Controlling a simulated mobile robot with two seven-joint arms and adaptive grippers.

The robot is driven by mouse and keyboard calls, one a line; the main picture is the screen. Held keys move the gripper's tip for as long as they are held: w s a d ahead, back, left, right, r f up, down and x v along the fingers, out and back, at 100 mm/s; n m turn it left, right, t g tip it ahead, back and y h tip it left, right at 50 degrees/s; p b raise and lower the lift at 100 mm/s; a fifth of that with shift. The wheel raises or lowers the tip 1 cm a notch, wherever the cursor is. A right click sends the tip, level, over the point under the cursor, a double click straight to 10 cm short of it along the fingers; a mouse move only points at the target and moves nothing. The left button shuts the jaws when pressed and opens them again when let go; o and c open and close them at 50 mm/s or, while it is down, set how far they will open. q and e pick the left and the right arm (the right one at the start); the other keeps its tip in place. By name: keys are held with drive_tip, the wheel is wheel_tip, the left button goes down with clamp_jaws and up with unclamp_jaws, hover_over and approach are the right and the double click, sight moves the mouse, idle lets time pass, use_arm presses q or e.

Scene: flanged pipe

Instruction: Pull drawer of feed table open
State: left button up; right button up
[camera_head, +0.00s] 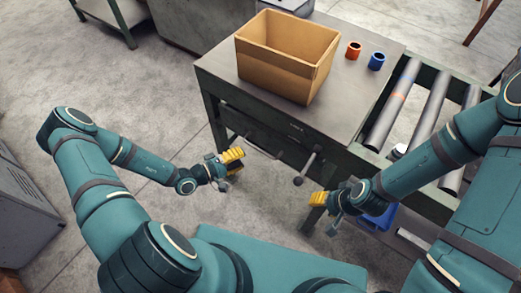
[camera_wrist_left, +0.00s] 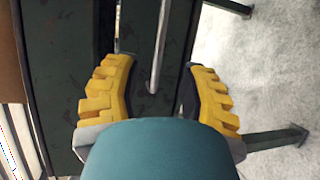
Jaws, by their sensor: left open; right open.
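The feed table (camera_head: 350,112) stands ahead of me with a dark green front. Its drawer front (camera_head: 272,128) faces me, and a thin metal bar handle (camera_head: 262,147) runs along it. I see no clear opening of the drawer. My left gripper (camera_head: 238,160) is open close to the handle's left part. In the left wrist view the handle (camera_wrist_left: 160,50) lies between the two spread yellow fingers (camera_wrist_left: 158,95), with room on both sides; I cannot tell if it touches anything. My right gripper (camera_head: 317,199) is open and empty, low and to the right, apart from the table.
A cardboard box (camera_head: 286,66) stands on the table, with an orange ring-like part (camera_head: 353,50) and a blue one (camera_head: 377,61) beside it. A roller conveyor (camera_head: 425,103) adjoins at right. A lever with a dark knob (camera_head: 299,180) sticks out right of the handle.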

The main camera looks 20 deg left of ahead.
sight(260, 150)
use_arm(q)
drive_tip(key=b+x, duration=0.1)
drive_tip(key=x, duration=0.7)
drive_tip(key=shift+w+d+f, duration=0.1)
drive_tip(key=shift+w+d, duration=0.05)
drive_tip(key=shift+w, duration=0.05)
drive_tip(key=shift+c, duration=0.4)
clamp_jaws()
